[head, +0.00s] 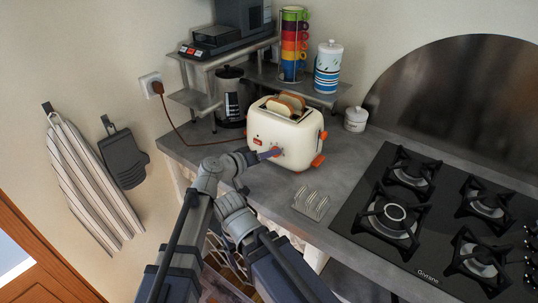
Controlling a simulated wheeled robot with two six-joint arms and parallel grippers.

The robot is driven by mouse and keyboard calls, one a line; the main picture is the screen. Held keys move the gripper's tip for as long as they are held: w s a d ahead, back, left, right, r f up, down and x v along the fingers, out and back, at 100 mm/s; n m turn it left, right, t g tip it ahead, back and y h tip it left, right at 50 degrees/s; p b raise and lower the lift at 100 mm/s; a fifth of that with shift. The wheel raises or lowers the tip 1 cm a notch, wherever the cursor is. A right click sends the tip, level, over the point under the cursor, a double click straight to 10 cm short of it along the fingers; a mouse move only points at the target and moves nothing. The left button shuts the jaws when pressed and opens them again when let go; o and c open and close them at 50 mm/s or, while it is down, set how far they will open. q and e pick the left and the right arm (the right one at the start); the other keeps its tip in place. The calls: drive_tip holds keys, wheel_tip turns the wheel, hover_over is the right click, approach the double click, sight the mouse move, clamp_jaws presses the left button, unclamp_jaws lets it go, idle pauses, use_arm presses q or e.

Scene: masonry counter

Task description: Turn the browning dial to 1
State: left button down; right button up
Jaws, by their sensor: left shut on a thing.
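A cream toaster (297,131) with orange fittings stands on the grey counter, with bread slices (288,102) showing in its top slots. The browning dial is on its front face, at my left gripper's tips, and is mostly hidden; a bit of orange (277,149) shows there. My left gripper (268,154) reaches the front face from the left and is shut on the dial. The dial's numbers and pointer are too small to read. My right gripper cannot be seen.
A metal rack (311,204) lies on the counter in front of the toaster. A black gas hob (375,225) is at the right. A small white jar (356,118) stands behind right, a black coffee press (229,98) behind left. A brown cord (178,130) runs to the wall socket.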

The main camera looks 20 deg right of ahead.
use_arm(q)
drive_tip(key=shift+f, duration=0.1)
drive_tip(key=n+b, duration=0.1)
drive_tip(key=n+h+b, duration=0.1)
drive_tip(key=n+g, duration=0.1)
drive_tip(key=shift+w+a+f+n+h+b, duration=0.15)
drive_tip(key=shift+f+n+h+b, duration=0.15)
drive_tip(key=shift+n+h+b, duration=0.1)
drive_tip(key=n+b, duration=0.1)
drive_tip(key=n, duration=0.1)
drive_tip(key=n+h+b, duration=0.1)
drive_tip(key=b, duration=0.1)
drive_tip(key=shift+f+n+h, duration=0.15)
drive_tip(key=shift+n+h, duration=0.15)
drive_tip(key=shift+n, duration=0.1)
drive_tip(key=n+b, duration=0.1)
drive_tip(key=n, duration=0.1)
drive_tip(key=n+h+b, duration=0.1)
drive_tip(key=n+b, duration=0.1)
drive_tip(key=n, duration=0.1)
drive_tip(key=shift+f+h+b, duration=0.2)
drive_tip(key=shift+h+b, duration=0.1)
drive_tip(key=shift+n+t+h+b, duration=0.2)
drive_tip(key=shift+n+t+b, duration=0.35)
drive_tip(key=shift+n, duration=0.75)
drive_tip(key=shift+n+t+h+b, duration=0.2)
drive_tip(key=shift+n+t+b, duration=0.15)
drive_tip(key=shift+n+b, duration=0.7)
drive_tip(key=shift+n, duration=0.55)
